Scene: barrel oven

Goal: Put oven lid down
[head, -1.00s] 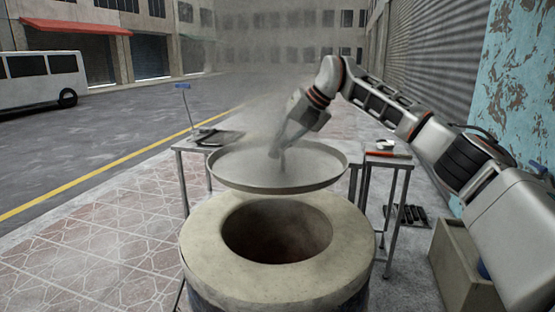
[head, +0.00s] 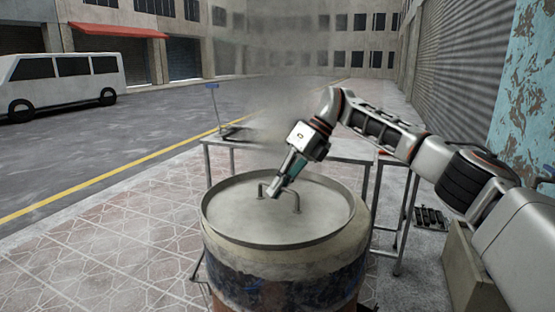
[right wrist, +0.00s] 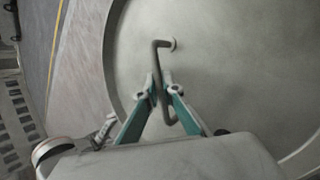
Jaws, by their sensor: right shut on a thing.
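The round grey oven lid (head: 235,215) lies level over the top of the barrel oven (head: 285,285) in the head view and hides its opening. The lid appears to be on the rim, though I cannot tell if it touches all round. A bent metal handle (head: 297,201) stands up from the lid's middle; it also shows in the right wrist view (right wrist: 155,55). My right gripper (head: 275,192) is at the handle, its teal fingers (right wrist: 161,92) shut around the bar in the right wrist view. My left gripper is not in view.
Metal tables (head: 345,158) stand behind the oven. A tan box (head: 465,270) is on the ground at the right, near a shuttered wall (head: 452,90). Tiled pavement (head: 120,235) to the left is clear. A white van (head: 62,80) stands on the road. Haze hangs behind the oven.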

